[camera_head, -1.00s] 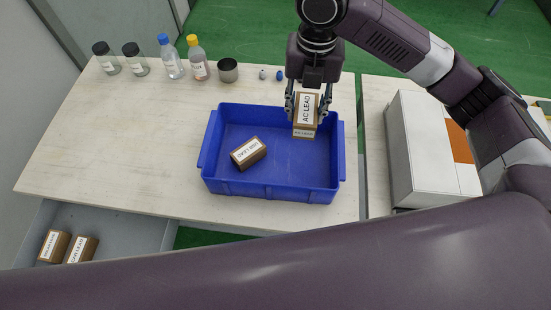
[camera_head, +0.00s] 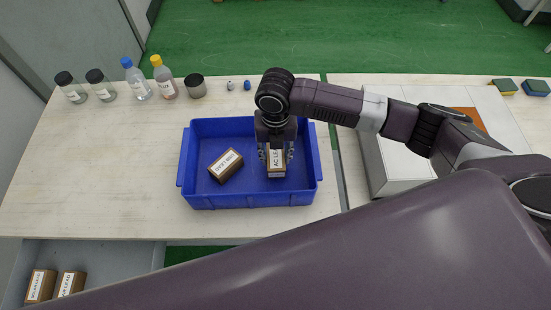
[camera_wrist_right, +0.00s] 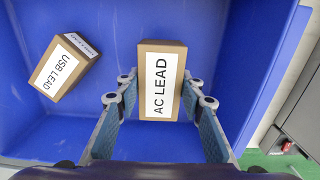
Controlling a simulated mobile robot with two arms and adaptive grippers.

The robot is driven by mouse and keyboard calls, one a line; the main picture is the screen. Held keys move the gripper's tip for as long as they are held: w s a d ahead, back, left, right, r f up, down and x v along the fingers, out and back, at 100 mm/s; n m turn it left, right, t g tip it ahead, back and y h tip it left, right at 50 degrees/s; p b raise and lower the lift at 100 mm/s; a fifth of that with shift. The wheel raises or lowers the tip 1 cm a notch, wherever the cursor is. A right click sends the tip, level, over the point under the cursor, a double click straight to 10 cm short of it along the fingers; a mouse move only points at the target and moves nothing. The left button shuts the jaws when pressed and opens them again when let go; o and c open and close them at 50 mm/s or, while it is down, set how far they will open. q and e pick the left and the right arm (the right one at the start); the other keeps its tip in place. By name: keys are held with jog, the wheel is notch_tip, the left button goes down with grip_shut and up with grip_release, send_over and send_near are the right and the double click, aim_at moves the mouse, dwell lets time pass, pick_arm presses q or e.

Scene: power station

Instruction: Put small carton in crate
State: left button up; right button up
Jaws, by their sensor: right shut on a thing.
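The small brown carton labelled AC LEAD (camera_head: 276,164) is between the fingers of my right gripper (camera_head: 275,154), inside the walls of the blue crate (camera_head: 245,200). In the right wrist view the AC LEAD carton (camera_wrist_right: 162,80) shows upright between the two fingers, which are shut on it. I cannot tell whether its underside touches the crate floor. Another carton, labelled USB LEAD (camera_head: 226,165), lies at an angle in the left half of the crate and also shows in the wrist view (camera_wrist_right: 66,66). My left gripper is not in view.
Two dark-capped jars (camera_head: 101,85), two bottles (camera_head: 136,78) and a metal cup (camera_head: 195,86) stand at the table's back left. An open drawer (camera_head: 110,255) at lower left holds two cartons (camera_head: 40,285). A white box (camera_head: 385,165) stands right of the crate.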

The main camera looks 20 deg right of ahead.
aim_at(275, 161)
jog(key=shift+f, duration=1.35)
jog(key=shift+f, duration=0.1)
jog(key=o, duration=1.2)
notch_tip(275, 161, up, 11)
jog(key=shift+b, duration=0.8)
jog(key=shift+r, duration=0.65)
